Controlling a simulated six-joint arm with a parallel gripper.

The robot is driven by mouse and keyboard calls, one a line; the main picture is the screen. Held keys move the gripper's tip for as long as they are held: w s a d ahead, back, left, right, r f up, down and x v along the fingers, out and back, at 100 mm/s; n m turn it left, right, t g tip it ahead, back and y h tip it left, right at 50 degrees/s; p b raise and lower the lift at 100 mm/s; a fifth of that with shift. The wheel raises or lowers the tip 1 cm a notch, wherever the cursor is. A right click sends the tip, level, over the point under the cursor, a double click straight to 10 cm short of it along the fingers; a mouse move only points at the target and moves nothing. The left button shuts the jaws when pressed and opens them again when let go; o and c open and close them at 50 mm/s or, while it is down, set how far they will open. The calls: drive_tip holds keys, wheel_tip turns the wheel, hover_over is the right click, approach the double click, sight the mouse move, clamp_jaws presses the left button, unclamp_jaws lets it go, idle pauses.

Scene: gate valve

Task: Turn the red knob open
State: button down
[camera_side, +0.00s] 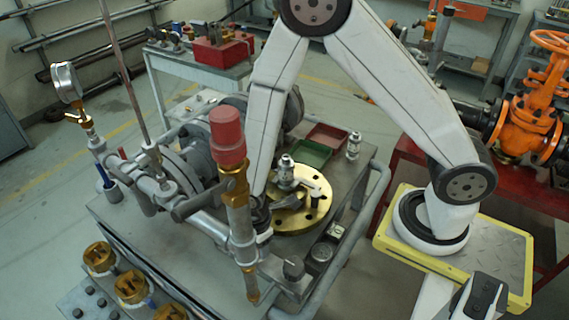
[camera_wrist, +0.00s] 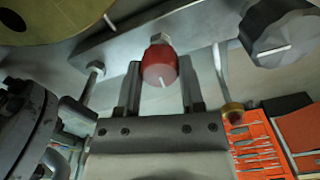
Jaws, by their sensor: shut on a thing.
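In the wrist view the red knob (camera_wrist: 158,66) is rounded, with a short white mark on its face pointing toward the bottom of the picture. It sits on a small metal stem by a grey bar. My gripper (camera_wrist: 161,82) has one finger on each side of the knob and is shut on it. In the side view my gripper is mostly hidden behind the upright brass-and-steel pipe, low beside the gold flange. The knob between my fingers cannot be made out there. A larger red cap (camera_side: 227,135) tops that pipe; I cannot tell whether it is related.
A gold flange (camera_side: 318,190) with a small valve on it lies right of my gripper. A dark knob (camera_wrist: 280,30) is close by at the upper right in the wrist view. An orange tool tray (camera_wrist: 255,145) lies lower right. Pipes and a gauge (camera_side: 66,82) crowd the left.

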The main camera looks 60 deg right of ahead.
drive_tip(key=shift+n, duration=0.7)
drive_tip(key=shift+c, duration=1)
unclamp_jaws()
drive_tip(key=shift+r, duration=0.1)
drive_tip(key=shift+r, duration=3.85)
drive_tip(key=shift+d, duration=0.1)
